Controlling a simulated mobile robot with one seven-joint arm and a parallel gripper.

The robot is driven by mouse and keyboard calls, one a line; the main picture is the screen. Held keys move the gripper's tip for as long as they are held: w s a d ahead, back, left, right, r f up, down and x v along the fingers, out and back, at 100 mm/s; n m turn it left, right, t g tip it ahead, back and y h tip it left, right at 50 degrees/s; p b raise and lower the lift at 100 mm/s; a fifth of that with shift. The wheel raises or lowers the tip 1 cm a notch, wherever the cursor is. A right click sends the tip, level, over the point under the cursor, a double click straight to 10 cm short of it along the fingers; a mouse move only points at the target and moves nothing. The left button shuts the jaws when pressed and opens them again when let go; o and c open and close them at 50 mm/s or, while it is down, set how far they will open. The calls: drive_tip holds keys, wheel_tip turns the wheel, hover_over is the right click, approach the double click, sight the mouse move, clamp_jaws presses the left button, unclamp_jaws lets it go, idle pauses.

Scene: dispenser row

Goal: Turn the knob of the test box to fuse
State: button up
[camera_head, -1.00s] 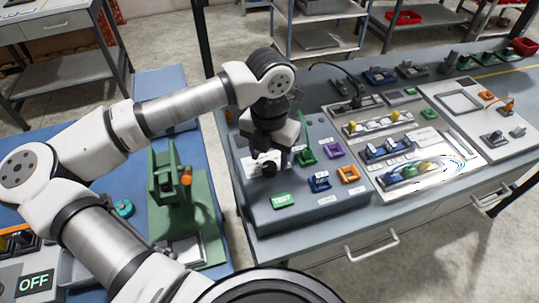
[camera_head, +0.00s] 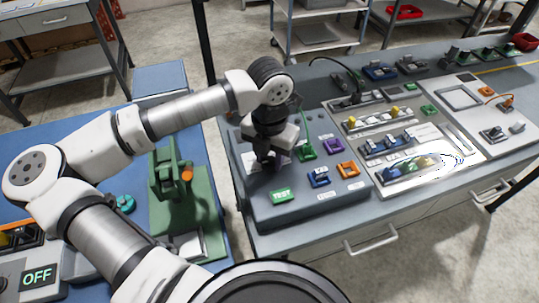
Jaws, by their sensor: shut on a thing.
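The test box (camera_head: 253,207) is a dark grey sloped panel on the near left part of the grey bench. It carries a green TEST button (camera_head: 281,195) and blue, orange, purple and green sockets. My gripper (camera_head: 268,164) points down at the upper left of the panel, over a white label plate, and is shut on the knob there. The knob itself is hidden by the fingers, so its pointer and setting cannot be read. The label words are too small and covered to read.
A green press (camera_head: 170,190) with an orange knob stands left of the test box, close under my arm. A tray of fuses and connectors (camera_head: 405,165) lies to the right. A green lead rises near my gripper.

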drive_tip(key=shift+f+b, duration=0.15)
drive_tip(key=shift+b, duration=0.4)
drive_tip(key=shift+f+m+b, duration=0.15)
drive_tip(key=shift+m+b, duration=0.55)
drive_tip(key=shift+b, duration=0.4)
drive_tip(key=m+b, duration=0.2)
drive_tip(key=b, duration=0.2)
drive_tip(key=shift+f, duration=0.1)
drive_tip(key=m+b, duration=0.2)
drive_tip(key=b, duration=0.1)
drive_tip(key=shift+m, duration=0.4)
drive_tip(key=shift+r+m+b, duration=0.35)
drive_tip(key=shift+m+b, duration=0.75)
drive_tip(key=shift+m, duration=0.1)
drive_tip(key=shift+r, duration=0.1)
drive_tip(key=o, duration=1)
drive_tip(key=shift+c, duration=0.2)
